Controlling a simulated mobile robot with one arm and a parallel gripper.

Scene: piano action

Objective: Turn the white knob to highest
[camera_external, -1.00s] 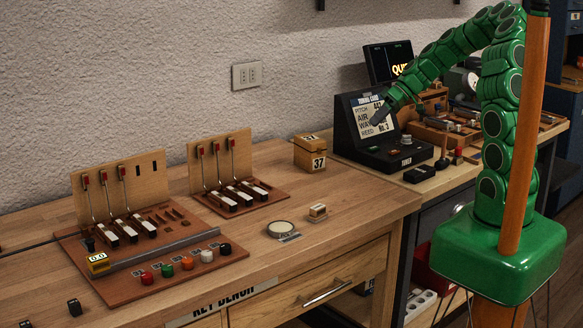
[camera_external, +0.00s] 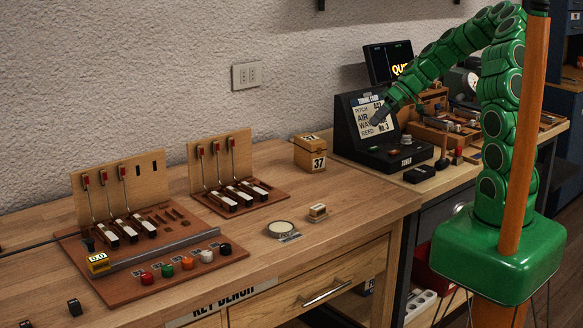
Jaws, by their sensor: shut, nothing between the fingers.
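The white knob (camera_external: 206,256) is one of a row of coloured knobs along the front of the brown board on the bench at left. It stands between the orange knob (camera_external: 187,263) and the black knob (camera_external: 225,248). Its pointer direction is too small to tell. My gripper (camera_external: 379,116) is far to the right of it, in front of the tuning card on the black console (camera_external: 378,155). The gripper is shut and empty. I cannot tell whether it touches the card.
A red knob (camera_external: 146,278) and a green knob (camera_external: 167,270) share the row. A yellow 0.0 display (camera_external: 98,263) stands at the board's left. Upright panels with rods rise behind.

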